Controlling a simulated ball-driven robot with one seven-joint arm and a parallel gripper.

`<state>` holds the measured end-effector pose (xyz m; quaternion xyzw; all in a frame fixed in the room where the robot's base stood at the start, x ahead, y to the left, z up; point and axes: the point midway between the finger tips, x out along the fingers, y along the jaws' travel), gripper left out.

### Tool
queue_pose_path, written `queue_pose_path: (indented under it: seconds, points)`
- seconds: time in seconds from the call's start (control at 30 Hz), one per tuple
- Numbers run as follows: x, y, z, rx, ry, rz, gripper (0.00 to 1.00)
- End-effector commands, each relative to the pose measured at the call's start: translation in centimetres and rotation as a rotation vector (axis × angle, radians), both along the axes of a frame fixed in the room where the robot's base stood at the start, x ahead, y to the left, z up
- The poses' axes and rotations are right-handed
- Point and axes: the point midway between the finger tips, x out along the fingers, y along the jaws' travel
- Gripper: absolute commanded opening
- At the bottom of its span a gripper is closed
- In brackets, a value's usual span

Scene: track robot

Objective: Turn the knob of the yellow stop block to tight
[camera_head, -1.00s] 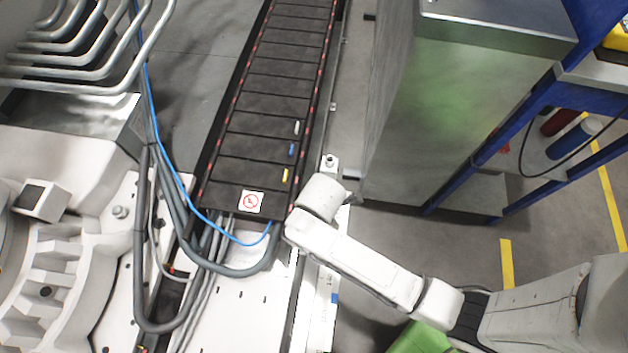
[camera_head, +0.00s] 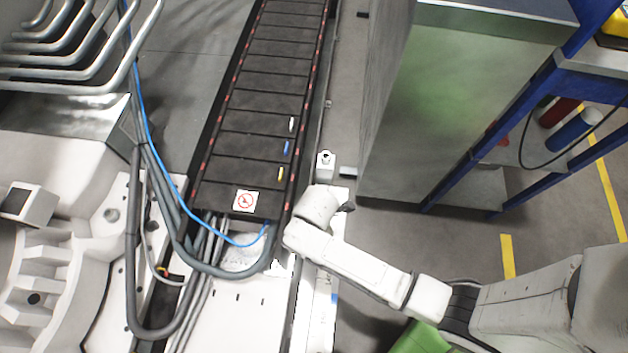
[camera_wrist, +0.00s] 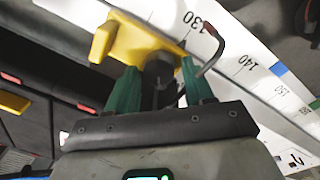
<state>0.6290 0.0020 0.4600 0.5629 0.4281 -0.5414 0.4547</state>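The yellow stop block (camera_wrist: 140,42) sits on the white ruler rail at the top of the wrist view, near the 130 mark. Its dark knob (camera_wrist: 160,66) is in front of it, between the two green fingers of my gripper (camera_wrist: 160,78). The fingers are apart, one on each side of the knob; they look open, and I see no clear contact. A bent dark lever with a red tip (camera_wrist: 208,50) stands just right of the knob. In the head view my white wrist hides the block, the knob and the fingers.
A metal cabinet (camera_head: 460,110) stands to the right.

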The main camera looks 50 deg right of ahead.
Motion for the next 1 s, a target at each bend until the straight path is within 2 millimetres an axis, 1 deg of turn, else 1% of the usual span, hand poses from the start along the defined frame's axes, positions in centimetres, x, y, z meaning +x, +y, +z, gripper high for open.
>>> queue_pose_path:
  seconds: [0.03, 0.07, 0.4, 0.47, 0.77, 1.0]
  points:
    - [0.00, 0.00, 0.01, 0.000, 0.000, 0.000, 0.47]
    - [0.00, 0.00, 0.01, 0.000, 0.000, 0.000, 0.44]
    - [-0.01, -0.01, 0.01, 0.000, 0.000, 0.000, 0.12]
    - [-0.02, -0.01, 0.01, 0.000, 0.000, 0.000, 0.06]
    - [-0.02, -0.03, 0.15, -0.001, 0.001, -0.039, 0.06]
    - [0.06, -0.02, 0.37, -0.001, 0.001, -0.176, 0.06]
